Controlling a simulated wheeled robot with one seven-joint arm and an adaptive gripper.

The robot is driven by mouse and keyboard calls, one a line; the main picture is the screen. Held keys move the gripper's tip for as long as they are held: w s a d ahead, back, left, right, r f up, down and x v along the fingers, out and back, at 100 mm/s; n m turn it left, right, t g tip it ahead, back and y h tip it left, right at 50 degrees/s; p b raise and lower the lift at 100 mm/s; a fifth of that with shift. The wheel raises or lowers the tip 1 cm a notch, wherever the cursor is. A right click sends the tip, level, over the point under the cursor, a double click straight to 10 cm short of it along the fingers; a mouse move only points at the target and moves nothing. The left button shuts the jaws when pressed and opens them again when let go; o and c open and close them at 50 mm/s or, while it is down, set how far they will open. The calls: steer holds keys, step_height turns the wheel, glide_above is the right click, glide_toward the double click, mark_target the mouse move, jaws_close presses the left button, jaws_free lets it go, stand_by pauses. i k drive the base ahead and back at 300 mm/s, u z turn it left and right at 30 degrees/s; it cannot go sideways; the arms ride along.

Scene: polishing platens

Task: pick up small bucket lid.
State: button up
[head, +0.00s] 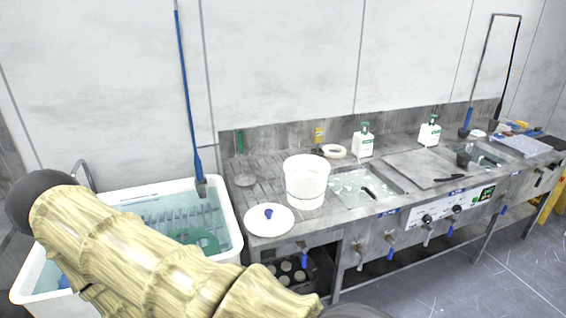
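The small bucket lid (272,221) is a white round disc with a blue knob on top. It lies flat at the left front corner of the metal bench in the head view. A white bucket (306,184) stands just behind and to the right of it. My arm, in a yellowish cover, crosses the lower left of the view, in front of and below the lid. My gripper is not in view; the arm runs out at the bottom edge.
A white tub (229,232) of water with a rack and green item stands left of the bench (252,245). Two soap bottles (364,141) (429,131) stand at the back. Sinks and a metal plate (425,167) lie to the right. Taps line the bench front.

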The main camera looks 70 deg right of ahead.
mark_target(270, 221)
steer(key=z, duration=0.7)
steer(key=i, duration=1.05)
steer(key=z, duration=1)
